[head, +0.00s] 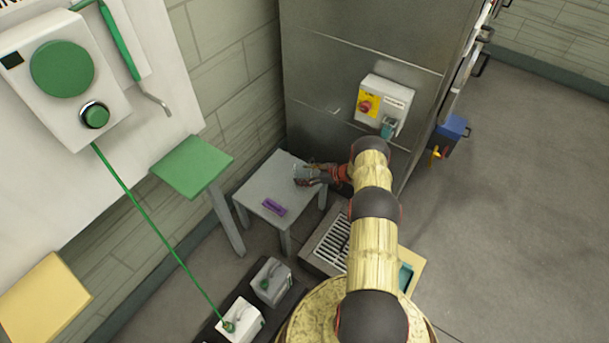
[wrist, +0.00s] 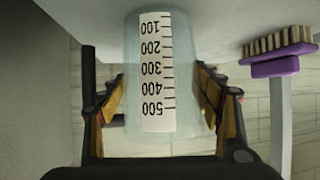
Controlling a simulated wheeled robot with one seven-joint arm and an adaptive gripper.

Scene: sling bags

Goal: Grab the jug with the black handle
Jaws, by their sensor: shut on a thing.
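The jug is a clear, pale blue measuring vessel with a white scale strip marked 100 to 500. It fills the middle of the wrist view (wrist: 188,75), where it appears upside down, and is small on the grey table in the head view (head: 300,172). My gripper (wrist: 160,105) is shut on the jug, with a finger on each side of its body. In the head view my gripper (head: 312,175) reaches it from the right. A dark upright bar (wrist: 88,65) shows left of the jug; I cannot tell whether it is the black handle.
A purple brush (head: 274,207) lies near the front of the small grey table (head: 262,187); it also shows in the wrist view (wrist: 275,66). A metal cabinet (head: 330,110) with a switch box (head: 383,105) stands close behind. A floor grate (head: 333,243) lies in front.

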